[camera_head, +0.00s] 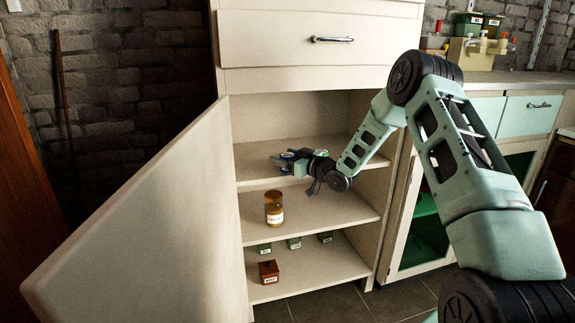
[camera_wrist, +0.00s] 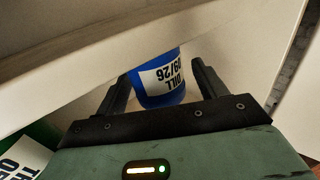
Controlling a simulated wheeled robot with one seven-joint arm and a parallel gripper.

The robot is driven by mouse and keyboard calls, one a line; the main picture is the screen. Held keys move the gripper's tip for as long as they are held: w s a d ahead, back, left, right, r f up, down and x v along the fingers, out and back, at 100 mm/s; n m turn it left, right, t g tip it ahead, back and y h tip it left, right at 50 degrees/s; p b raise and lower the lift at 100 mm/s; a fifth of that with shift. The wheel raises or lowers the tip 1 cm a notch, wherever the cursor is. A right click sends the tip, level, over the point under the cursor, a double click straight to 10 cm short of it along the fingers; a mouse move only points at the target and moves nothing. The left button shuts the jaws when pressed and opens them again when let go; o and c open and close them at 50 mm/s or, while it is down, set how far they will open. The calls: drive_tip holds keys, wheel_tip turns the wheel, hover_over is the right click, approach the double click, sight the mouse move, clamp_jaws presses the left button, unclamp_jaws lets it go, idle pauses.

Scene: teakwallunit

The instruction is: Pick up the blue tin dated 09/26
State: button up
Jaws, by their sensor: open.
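The blue tin (camera_wrist: 148,97) shows in the wrist view. Its white label reads "DILL 09/26", turned nearly upside down. My gripper (camera_wrist: 162,75) is open, with one dark finger on each side of the tin. I cannot tell whether either finger touches it. In the head view my gripper (camera_head: 286,161) reaches into the open cabinet at the upper shelf. A little blue shows at its fingers there, but the tin is mostly hidden.
A green tin with a white label (camera_wrist: 22,160) is at the lower left of the wrist view. An amber jar (camera_head: 273,214) stands on the shelf below. Green tins (camera_head: 294,243) and a brown box (camera_head: 268,272) sit lower. The cabinet door (camera_head: 150,210) stands open.

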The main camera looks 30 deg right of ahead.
drive_tip(key=c, duration=1.1)
drive_tip(key=shift+r, duration=0.1)
